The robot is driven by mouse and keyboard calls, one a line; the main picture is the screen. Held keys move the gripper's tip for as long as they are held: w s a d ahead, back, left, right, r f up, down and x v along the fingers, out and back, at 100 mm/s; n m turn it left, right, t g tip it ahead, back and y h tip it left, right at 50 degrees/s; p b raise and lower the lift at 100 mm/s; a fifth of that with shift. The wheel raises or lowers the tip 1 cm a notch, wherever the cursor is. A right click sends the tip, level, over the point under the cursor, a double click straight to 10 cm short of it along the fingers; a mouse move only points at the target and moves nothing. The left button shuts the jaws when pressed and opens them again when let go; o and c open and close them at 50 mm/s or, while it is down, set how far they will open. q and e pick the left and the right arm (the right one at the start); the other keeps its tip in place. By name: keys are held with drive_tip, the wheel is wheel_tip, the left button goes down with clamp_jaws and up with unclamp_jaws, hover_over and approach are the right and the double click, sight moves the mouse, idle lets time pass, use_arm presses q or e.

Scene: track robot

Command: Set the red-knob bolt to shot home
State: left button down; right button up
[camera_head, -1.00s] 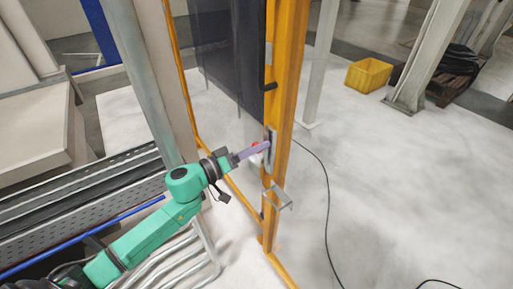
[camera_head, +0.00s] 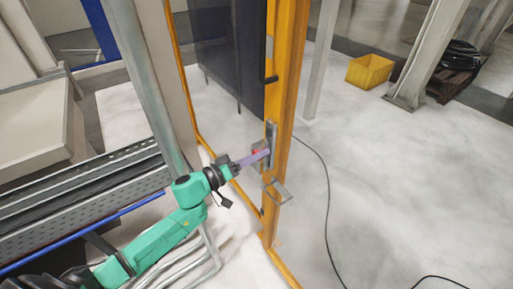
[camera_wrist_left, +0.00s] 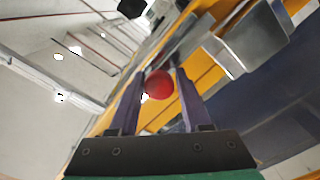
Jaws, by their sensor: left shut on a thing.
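The red knob (camera_wrist_left: 159,85) sits between the two purple fingers of my left gripper (camera_wrist_left: 160,78) in the left wrist view. In the head view only a bit of its red (camera_head: 257,152) shows beside the fingers. My left gripper (camera_head: 265,153) is shut on the knob, at the yellow post. The grey bolt plate (camera_head: 271,131) runs upright on the post, and its upper part shows above the fingers. A grey bracket (camera_head: 280,193) juts out lower on the post, below the gripper. My right gripper is not in view.
The yellow post (camera_head: 285,80) carries a dark handle (camera_head: 270,80) above the bolt. A dark panel (camera_head: 228,60) stands behind to the left. A black cable (camera_head: 325,190) lies on the open floor at right. A yellow crate (camera_head: 369,72) is farther back.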

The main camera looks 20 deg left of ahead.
use_arm(q)
drive_tip(key=shift+s+d+f, duration=0.1)
drive_tip(key=shift+f, duration=0.2)
drive_tip(key=shift+c, duration=2.3)
unclamp_jaws()
drive_tip(key=shift+r, duration=0.1)
drive_tip(key=v, duration=1.4)
drive_tip(key=shift+s+b, duration=0.2)
drive_tip(key=shift+b, duration=0.15)
